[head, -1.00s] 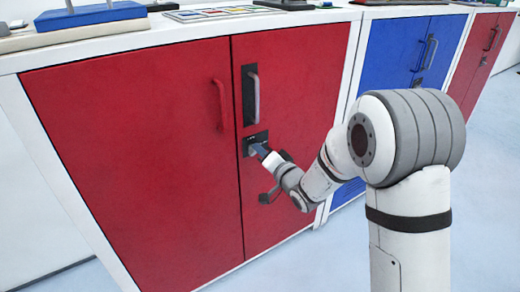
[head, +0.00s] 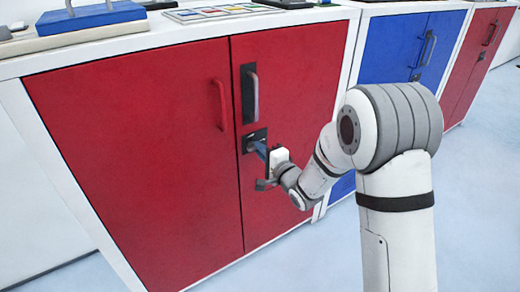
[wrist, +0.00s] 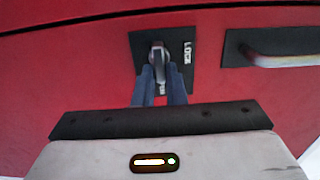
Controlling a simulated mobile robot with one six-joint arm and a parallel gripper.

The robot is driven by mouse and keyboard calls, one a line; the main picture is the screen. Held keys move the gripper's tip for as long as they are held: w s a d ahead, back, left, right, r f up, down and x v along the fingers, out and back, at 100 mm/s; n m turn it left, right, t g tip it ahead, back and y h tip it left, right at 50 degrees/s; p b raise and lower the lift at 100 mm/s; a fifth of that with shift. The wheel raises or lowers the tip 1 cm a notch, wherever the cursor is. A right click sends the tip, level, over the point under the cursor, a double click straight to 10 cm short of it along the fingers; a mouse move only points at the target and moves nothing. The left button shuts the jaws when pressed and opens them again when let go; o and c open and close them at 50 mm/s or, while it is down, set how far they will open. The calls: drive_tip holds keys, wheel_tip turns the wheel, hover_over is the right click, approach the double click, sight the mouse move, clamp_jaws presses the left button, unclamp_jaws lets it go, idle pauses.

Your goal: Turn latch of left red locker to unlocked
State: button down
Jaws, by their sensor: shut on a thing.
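The left red locker (head: 135,160) has two doors, and its dark latch plate (head: 251,137) is on the right door, just below the black-backed handle. In the wrist view the latch plate (wrist: 178,80) carries white lettering, partly readable as "LOCK", beside a grey latch knob (wrist: 158,52). My gripper (head: 261,149) reaches the plate from the lower right. In the wrist view my gripper (wrist: 161,72) has its two blue-grey fingers closed on the latch knob. The fingers hide the lower part of the knob and plate.
A grey handle (head: 254,96) is above the latch, and a red handle (head: 219,106) is on the left door. A blue locker (head: 402,55) and another red locker (head: 475,65) stand to the right. Open floor (head: 480,200) lies at the right.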

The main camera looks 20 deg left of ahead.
drive_tip(key=shift+d, duration=0.1)
idle(0.3)
drive_tip(key=c, duration=1.5)
unclamp_jaws()
drive_tip(key=p+v, duration=0.1)
drive_tip(key=v, duration=0.6)
drive_tip(key=shift+s+d, duration=0.2)
drive_tip(key=shift+d, duration=0.05)
drive_tip(key=d+r+n+g+h+p, duration=0.1)
drive_tip(key=d+r+n+h+p, duration=0.2)
drive_tip(key=d+r+h+p, duration=1.05)
drive_tip(key=s+d+r+n+g+p, duration=0.1)
drive_tip(key=s+d+r+g+p, duration=0.1)
drive_tip(key=s+d+r+p, duration=0.2)
drive_tip(key=s+d+r+n+g+p, duration=0.2)
drive_tip(key=s+d+r+p, duration=0.3)
drive_tip(key=s+r, duration=0.3)
drive_tip(key=s+d+r+n+g+p, duration=0.2)
drive_tip(key=s+d+r+g+p, duration=0.2)
drive_tip(key=s, duration=0.7)
drive_tip(key=shift+s+d+r, duration=0.15)
drive_tip(key=shift+d+r, duration=0.35)
drive_tip(key=shift+r, duration=0.25)
drive_tip(key=shift+s+d+r, duration=0.1)
drive_tip(key=shift+d+r, duration=0.35)
drive_tip(key=shift+r, duration=0.3)
